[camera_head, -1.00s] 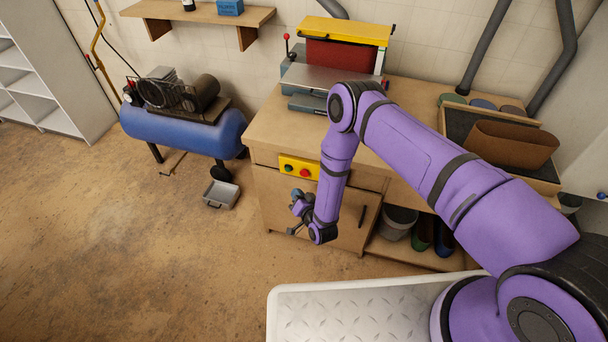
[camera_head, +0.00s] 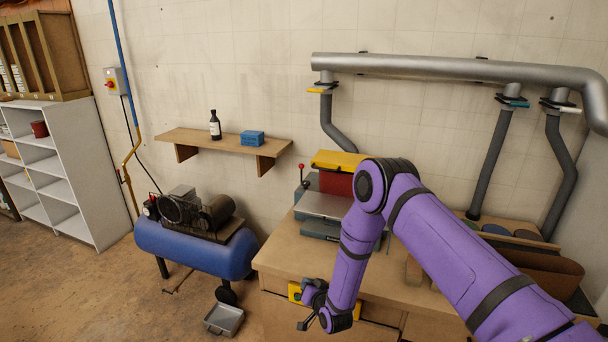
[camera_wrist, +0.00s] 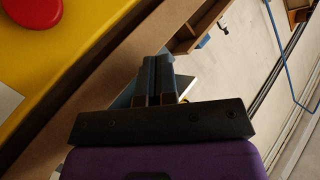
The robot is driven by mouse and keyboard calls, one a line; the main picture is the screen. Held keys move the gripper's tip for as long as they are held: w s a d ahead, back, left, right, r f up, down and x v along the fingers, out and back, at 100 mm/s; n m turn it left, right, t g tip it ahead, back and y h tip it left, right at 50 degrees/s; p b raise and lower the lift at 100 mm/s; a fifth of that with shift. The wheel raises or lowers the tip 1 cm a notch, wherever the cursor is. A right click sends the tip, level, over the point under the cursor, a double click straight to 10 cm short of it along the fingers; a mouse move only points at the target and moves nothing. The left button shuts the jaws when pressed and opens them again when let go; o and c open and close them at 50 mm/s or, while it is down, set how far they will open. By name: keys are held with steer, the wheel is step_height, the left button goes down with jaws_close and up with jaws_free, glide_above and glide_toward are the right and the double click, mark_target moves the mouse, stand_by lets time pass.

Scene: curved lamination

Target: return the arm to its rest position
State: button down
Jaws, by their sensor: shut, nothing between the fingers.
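My purple arm reaches in from the lower right in the head view, with its elbow raised and its forearm hanging down in front of the wooden workbench (camera_head: 285,256). My gripper (camera_head: 308,291) is at the low end of the forearm, near the yellow button panel (camera_head: 294,292) on the bench front. In the wrist view my gripper (camera_wrist: 157,72) has its two blue-grey fingers together, with nothing between them. The yellow panel (camera_wrist: 75,45) with its red button (camera_wrist: 32,12) is close beside it at the upper left. The gap between gripper and panel is hard to judge.
A machine with a red front and yellow top (camera_head: 338,160) stands on the bench behind my arm. A blue compressor (camera_head: 195,248) and a grey tray (camera_head: 224,319) are on the floor to the left. A wall shelf (camera_head: 222,145) and grey ducting (camera_head: 450,68) are above.

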steer(key=w+d+r+n+g+h, duration=0.1)
steer(key=d+r, duration=0.2)
steer(key=r, duration=0.7)
steer(key=w+d+r+g+h, duration=0.1)
steer(key=w+d+r, duration=0.15)
steer(key=r, duration=0.75)
steer(key=d+r+n+h, duration=0.1)
steer(key=d+r, duration=0.3)
steer(key=r, duration=0.6)
steer(key=s+d+r+g+h, duration=0.1)
steer(key=s+d+r, duration=0.4)
steer(key=r, duration=0.3)
steer(key=s+d+r+g+h, duration=0.1)
steer(key=s+d+r, duration=0.35)
steer(key=r, duration=0.35)
steer(key=s+d+r+g, duration=0.1)
steer(key=s+d+r, duration=0.2)
steer(key=s, duration=0.8)
steer(key=s+d+r+g+h, duration=0.1)
steer(key=s+d, duration=0.3)
steer(key=s, duration=0.8)
steer(key=s+d+r+g, duration=0.2)
steer(key=s+d+r, duration=0.1)
steer(key=s, duration=0.8)
steer(key=shift+s+d+r+m+h, duration=0.2)
steer(key=shift+r+m+h, duration=0.15)
steer(key=shift+r, duration=0.5)
